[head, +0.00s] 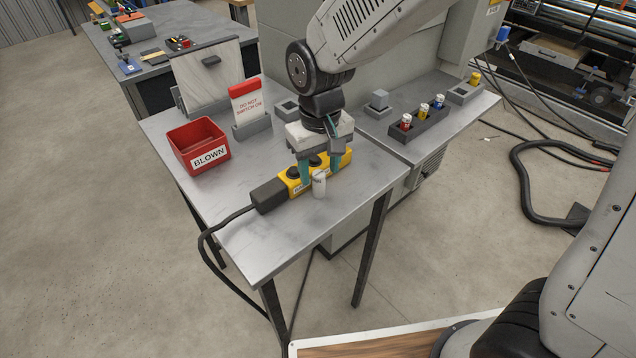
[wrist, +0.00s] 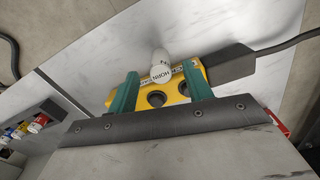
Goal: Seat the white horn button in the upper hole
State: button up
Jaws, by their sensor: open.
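The white horn button (head: 319,184) is a small white cylinder, upright at the near side of the yellow pendant box (head: 343,160). My gripper (head: 319,178) points down above the box, green fingers apart, with nothing gripped. In the wrist view the button lies between and beyond the fingertips (wrist: 161,72).
A black cable (head: 225,220) leaves the box's left end and hangs off the table. A red BLOWN bin (head: 186,135) and a DO NOT SWITCH ON sign (head: 246,104) stand behind. A dark rack (head: 422,125) with several coloured pieces stands right.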

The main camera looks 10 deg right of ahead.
aim_at(319, 174)
notch_tip(319, 174, down, 4)
jog(key=shift+f, duration=0.2)
grip_shut()
jog(key=shift+r, duration=0.15)
